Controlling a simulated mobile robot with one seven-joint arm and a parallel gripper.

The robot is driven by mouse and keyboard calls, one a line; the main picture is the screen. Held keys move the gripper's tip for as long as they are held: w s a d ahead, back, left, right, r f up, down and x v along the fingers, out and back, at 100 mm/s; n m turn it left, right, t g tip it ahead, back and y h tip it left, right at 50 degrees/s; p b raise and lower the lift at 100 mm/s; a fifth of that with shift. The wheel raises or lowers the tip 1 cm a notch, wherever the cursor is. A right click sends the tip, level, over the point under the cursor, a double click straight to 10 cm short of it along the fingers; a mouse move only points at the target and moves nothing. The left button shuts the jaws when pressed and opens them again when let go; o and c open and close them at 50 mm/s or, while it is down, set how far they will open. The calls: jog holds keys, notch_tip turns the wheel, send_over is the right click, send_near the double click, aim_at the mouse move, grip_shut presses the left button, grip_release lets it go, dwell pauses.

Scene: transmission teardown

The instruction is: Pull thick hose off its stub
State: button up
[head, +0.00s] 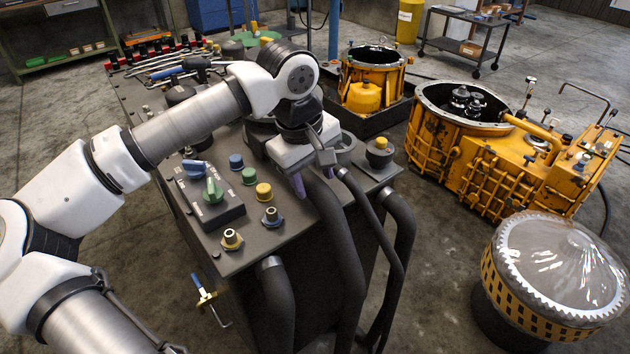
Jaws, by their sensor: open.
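My gripper (314,172) is at the front edge of the dark bench, with its fingers pointing down and spread. It is at the top end of a thick black hose (343,265) that hangs down the bench front. The gripper covers that hose's upper end and its stub, so I cannot tell whether the fingers touch the hose. A thinner black hose (378,232) runs down just to the right. Other thick black hoses hang at the left (276,300) and at the right (404,235).
The bench top (243,255) carries a block with a green knob (213,191) and several coloured caps. A yellow-capped fitting (380,145) stands right of my gripper. Orange housings (490,160) and a clear-domed drum (560,265) stand on the floor at right.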

aim_at(332, 197)
jog(key=shift+w+d+f, duration=0.15)
jog(key=shift+d+f, duration=0.05)
jog(key=shift+f, duration=0.9)
grip_shut()
jog(key=s+d+b, duration=0.1)
jog(key=s+d, duration=0.1)
jog(key=s, duration=0.1)
jog(key=shift+s+d+f+b, duration=0.1)
jog(key=shift+s+d+b, duration=0.15)
jog(key=shift+b, duration=0.15)
jog(key=shift+s+d, duration=0.2)
jog(key=shift+s, duration=0.05)
grip_release()
